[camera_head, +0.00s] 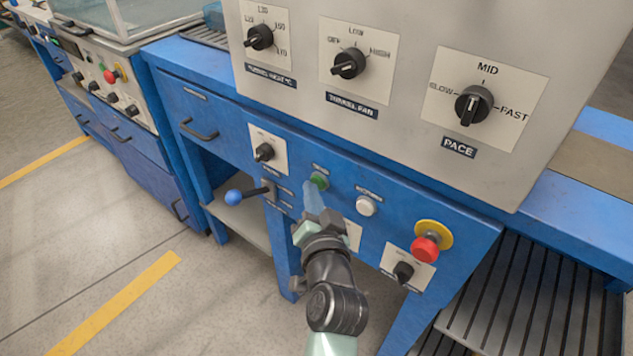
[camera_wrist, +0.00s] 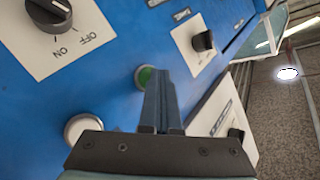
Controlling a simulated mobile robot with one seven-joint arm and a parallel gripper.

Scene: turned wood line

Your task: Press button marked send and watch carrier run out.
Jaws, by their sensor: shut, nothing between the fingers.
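A green button (camera_head: 319,181) and a white button (camera_head: 366,206) sit on the sloping blue panel front. The small labels above them are too blurred to read, so I cannot tell which is marked send. My gripper (camera_head: 310,188) is shut and empty, its fingertips just below the green button. In the wrist view, the fingertips (camera_wrist: 157,76) partly cover the green button (camera_wrist: 142,76); I cannot tell whether they touch it. The white button (camera_wrist: 82,128) is beside them, partly hidden by the gripper body. I cannot make out a carrier.
A red emergency-type button (camera_head: 425,249) with a yellow collar is at the right. A rotary switch (camera_head: 264,152) and a blue-knobbed lever (camera_head: 233,197) are at the left. A grey box above carries dials, including PACE (camera_head: 474,105). A slatted rack (camera_head: 520,300) stands lower right.

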